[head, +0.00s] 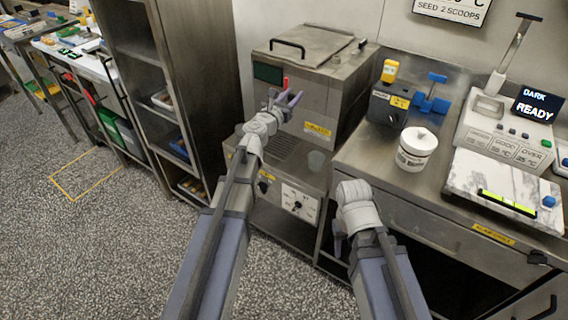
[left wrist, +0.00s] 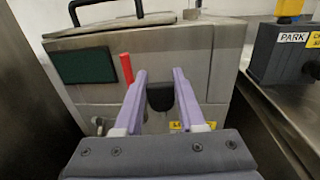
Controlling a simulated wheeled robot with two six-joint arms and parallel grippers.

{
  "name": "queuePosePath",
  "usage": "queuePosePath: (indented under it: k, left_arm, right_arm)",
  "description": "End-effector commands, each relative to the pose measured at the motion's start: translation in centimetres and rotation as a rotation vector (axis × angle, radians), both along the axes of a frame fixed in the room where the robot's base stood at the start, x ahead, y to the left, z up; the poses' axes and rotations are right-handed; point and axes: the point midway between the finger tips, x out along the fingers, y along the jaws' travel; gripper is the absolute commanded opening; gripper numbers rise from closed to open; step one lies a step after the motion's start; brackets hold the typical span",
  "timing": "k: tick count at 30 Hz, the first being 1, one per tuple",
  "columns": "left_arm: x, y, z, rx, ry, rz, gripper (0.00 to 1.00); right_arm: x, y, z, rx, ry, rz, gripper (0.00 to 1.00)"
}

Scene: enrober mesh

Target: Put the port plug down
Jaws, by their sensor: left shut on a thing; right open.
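My left gripper (head: 284,98) is in front of the steel machine (head: 318,90). Its two lilac fingers also show in the left wrist view (left wrist: 160,90), shut on a dark, rounded piece that I take to be the port plug (left wrist: 160,97). The plug is against or just before the machine's front face; I cannot tell whether it touches. In the head view the fingers hide it. My right gripper (head: 340,242) is open and low, in front of the bench's left edge, with its fingers partly hidden by the wrist.
A red lever (left wrist: 126,68) stands left of the left fingers, close to them. A black box marked PARK (head: 392,103), a white tub (head: 416,149) and a marble slab (head: 505,182) stand on the steel bench (head: 370,160). A tall steel rack (head: 150,75) is to the left.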

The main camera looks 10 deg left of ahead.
Motion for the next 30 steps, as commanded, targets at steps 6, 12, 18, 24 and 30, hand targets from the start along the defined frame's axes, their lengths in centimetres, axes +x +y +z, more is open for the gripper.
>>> queuePosePath:
  k: [6,12,18,24,30]
  left_arm:
    - [-0.3,-1.4,-6.3,0.001,0.000,-0.053,0.00]
    - [-0.6,-2.3,-9.1,0.001,0.000,-0.089,0.00]
    - [-0.7,-2.7,-10.1,0.001,0.000,-0.105,0.00]
    - [-0.7,-2.7,-10.1,0.001,0.000,-0.107,0.00]
    - [-0.7,-2.7,-11.9,0.001,0.000,-0.107,0.00]
  right_arm:
    - [0.0,0.0,-6.3,0.000,0.000,0.000,0.50]
    - [0.0,0.0,-9.1,0.000,0.000,0.000,0.50]
    - [0.0,0.0,-10.1,0.000,0.000,0.000,0.50]
    - [0.0,0.0,-10.1,0.000,0.000,0.000,0.50]
    - [0.0,0.0,-11.9,0.000,0.000,0.000,0.50]
